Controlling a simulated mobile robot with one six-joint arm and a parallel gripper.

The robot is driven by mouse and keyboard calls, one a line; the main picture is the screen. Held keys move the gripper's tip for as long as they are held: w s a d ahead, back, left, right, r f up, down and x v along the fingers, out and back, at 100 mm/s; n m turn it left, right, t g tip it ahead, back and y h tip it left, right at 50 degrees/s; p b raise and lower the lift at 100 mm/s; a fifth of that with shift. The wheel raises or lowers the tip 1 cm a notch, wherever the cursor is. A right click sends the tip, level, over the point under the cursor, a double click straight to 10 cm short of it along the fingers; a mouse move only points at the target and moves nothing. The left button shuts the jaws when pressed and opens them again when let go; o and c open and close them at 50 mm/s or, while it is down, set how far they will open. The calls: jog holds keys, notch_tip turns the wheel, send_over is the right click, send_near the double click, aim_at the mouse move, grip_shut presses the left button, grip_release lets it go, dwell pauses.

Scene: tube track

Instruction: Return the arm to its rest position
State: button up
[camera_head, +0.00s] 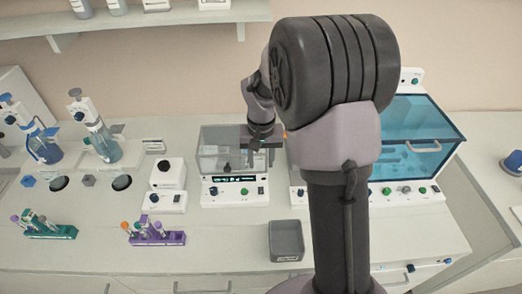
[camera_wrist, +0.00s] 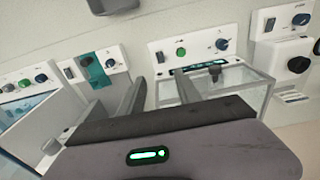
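A purple tube rack (camera_head: 157,238) and a green tube rack (camera_head: 50,231) stand at the left front. A grey bin (camera_head: 286,241) sits near the front edge. A blue-windowed box (camera_head: 412,130) is at right. A shelf (camera_head: 150,20) hangs above.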

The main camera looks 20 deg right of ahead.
jog(key=shift+r, duration=1.35)
jog(key=shift+s+a, duration=0.1)
jog(key=s+a+t+b, duration=0.1)
jog(key=s+a+b, duration=0.3)
jog(key=s, duration=0.3)
jog(key=s+a+t+y+b, duration=0.1)
jog(key=s+a+t+b, duration=0.1)
jog(key=s+a+b, duration=0.3)
jog(key=s+a+t+y+b, duration=0.1)
jog(key=s+a+b, duration=0.3)
jog(key=s, duration=0.6)
jog(key=shift+s+a+r+t+b, duration=0.15)
jog(key=shift+t+b, duration=0.35)
jog(key=shift+b, duration=0.1)
jog(key=shift+o, duration=0.2)
